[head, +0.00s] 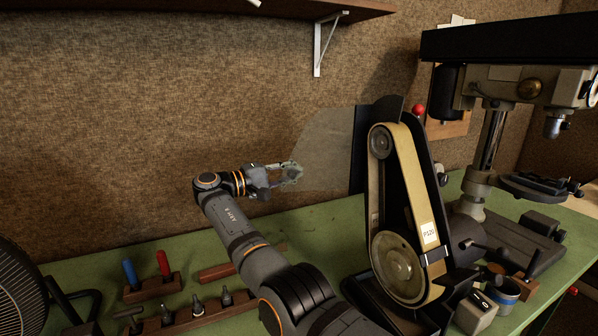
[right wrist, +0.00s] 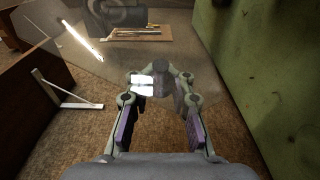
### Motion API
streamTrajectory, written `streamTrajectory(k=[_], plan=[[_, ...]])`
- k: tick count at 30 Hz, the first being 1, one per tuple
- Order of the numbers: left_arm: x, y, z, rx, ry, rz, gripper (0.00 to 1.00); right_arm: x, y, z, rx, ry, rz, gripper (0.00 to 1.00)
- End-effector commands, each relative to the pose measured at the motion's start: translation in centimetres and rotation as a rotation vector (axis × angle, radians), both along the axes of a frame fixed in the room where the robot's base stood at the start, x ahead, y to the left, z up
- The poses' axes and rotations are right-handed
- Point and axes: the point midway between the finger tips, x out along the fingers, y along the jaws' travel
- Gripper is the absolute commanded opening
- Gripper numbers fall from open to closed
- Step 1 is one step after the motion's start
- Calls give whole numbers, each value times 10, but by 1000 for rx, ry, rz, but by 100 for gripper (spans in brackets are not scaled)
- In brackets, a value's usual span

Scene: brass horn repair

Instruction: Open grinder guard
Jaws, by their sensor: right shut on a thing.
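The belt grinder (head: 382,215) stands upright on the green bench, with a tan belt labelled P120 and two wheels showing. Its guard (head: 332,148) is a clear, smoky panel extending left from the grinder's black back plate. The panel stands out to the side, so the belt front is uncovered. My right gripper (head: 292,173) is at the guard's left, lower edge, shut on it. In the right wrist view the guard (right wrist: 95,65) spans see-through beyond the fingers (right wrist: 160,82), around a dark knob-like part. Exact finger contact is hard to see. My left gripper is out of view.
A drill press (head: 492,130) stands right of the grinder. A tool rack (head: 152,288) with red and blue handles sits at the bench's left, near a fan (head: 18,290). A shelf (head: 200,8) hangs above on the wall. The bench behind my arm is mostly clear.

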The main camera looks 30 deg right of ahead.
Motion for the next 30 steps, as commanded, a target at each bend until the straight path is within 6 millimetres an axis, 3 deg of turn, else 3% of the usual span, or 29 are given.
streamTrajectory(k=[11, 12, 18, 26, 30], plan=[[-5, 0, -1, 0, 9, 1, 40, 0, 3, -1, 3, 2, 1, 0], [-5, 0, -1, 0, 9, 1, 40, 0, 3, -1, 3, 2, 1, 19], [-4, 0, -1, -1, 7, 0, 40, 0, 2, -1, 2, 2, -1, 45], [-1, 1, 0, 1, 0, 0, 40, -1, 1, 0, 1, 1, -2, 45], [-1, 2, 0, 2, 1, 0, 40, 0, 1, 13, 1, -2, -2, 45]])
